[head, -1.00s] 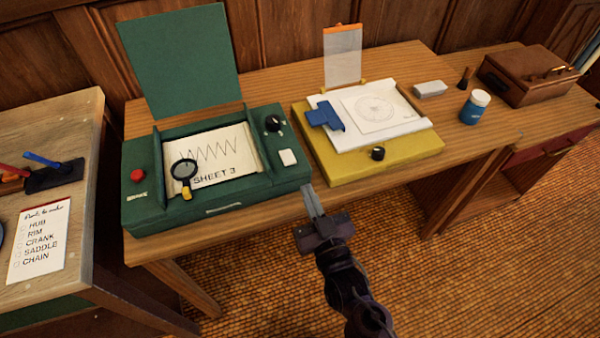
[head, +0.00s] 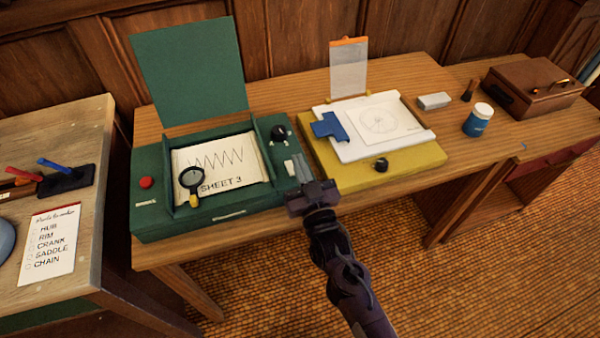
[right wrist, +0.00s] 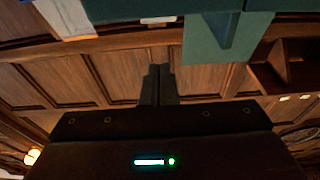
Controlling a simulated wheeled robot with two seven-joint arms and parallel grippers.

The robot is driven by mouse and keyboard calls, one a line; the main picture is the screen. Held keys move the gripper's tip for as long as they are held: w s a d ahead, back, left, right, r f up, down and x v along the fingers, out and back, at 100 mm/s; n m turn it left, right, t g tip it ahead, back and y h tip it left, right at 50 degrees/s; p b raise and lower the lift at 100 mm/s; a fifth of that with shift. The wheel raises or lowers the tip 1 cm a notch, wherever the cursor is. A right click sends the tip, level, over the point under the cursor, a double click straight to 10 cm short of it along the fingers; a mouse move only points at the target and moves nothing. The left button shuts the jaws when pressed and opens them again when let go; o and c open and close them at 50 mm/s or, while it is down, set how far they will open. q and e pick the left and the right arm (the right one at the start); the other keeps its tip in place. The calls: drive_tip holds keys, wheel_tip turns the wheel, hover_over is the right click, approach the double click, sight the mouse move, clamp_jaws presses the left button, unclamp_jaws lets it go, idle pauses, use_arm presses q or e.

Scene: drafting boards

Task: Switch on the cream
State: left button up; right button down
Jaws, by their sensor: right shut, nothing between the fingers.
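The small cream switch (head: 289,168) is on the right side of the green drafting board (head: 165,227), below a black knob (head: 279,133). My right gripper (head: 301,166) is shut and empty. Its fingertips are just right of the cream switch and partly cover it in the head view; I cannot tell whether they touch. The shut fingers also show in the right wrist view (right wrist: 160,84), with the green lid (right wrist: 215,45) beyond them. My left gripper is not in view.
A magnifier (head: 190,180) lies on the green board's sheet, and a red button (head: 146,183) is at its left. The yellow board (head: 420,158) with a black knob (head: 381,164) stands close on the right. A blue jar (head: 478,120) is farther right.

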drive_tip(key=shift+s+f, duration=0.1)
drive_tip(key=shift+f, duration=1.85)
